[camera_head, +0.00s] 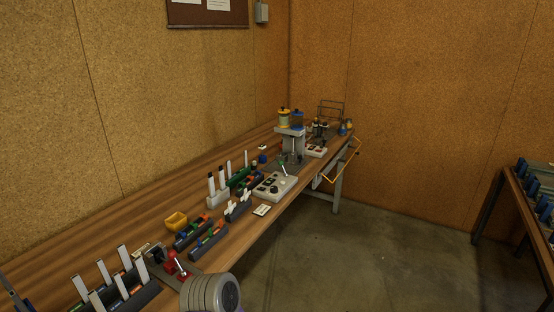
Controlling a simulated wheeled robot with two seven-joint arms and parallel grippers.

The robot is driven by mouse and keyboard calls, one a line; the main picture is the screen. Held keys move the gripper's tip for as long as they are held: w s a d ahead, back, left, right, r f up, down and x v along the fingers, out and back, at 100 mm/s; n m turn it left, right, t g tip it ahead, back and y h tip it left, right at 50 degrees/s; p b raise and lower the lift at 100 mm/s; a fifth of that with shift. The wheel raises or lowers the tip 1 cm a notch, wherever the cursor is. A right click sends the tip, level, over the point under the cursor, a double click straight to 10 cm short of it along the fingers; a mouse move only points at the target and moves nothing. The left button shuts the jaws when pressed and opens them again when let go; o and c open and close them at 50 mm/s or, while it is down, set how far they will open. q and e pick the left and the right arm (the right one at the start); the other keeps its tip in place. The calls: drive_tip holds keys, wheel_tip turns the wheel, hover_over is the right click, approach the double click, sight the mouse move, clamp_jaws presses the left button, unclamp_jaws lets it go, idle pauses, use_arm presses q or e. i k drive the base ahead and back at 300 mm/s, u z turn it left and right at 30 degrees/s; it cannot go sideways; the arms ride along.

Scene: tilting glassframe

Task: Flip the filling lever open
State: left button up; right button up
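A machine (291,142) with a yellow-topped and a blue-topped clear container stands toward the far end of the bench. A small lever-like part with a dark green tip (283,161) shows low at its front. It is too small to tell whether this is the filling lever or how it is set. A grey control box (274,187) with dark knobs and a thin upright stick stands in front of the machine.
The wooden bench (110,230) runs along the left wall. Nearer stand racks with white uprights (124,258), a yellow bin (176,221) and a red clamp-like device (174,266). The floor (370,255) is clear up to another table (513,190).

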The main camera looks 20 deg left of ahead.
sight(280, 162)
drive_tip(key=z, duration=0.3)
drive_tip(key=i, duration=2.3)
drive_tip(key=u, duration=2.9)
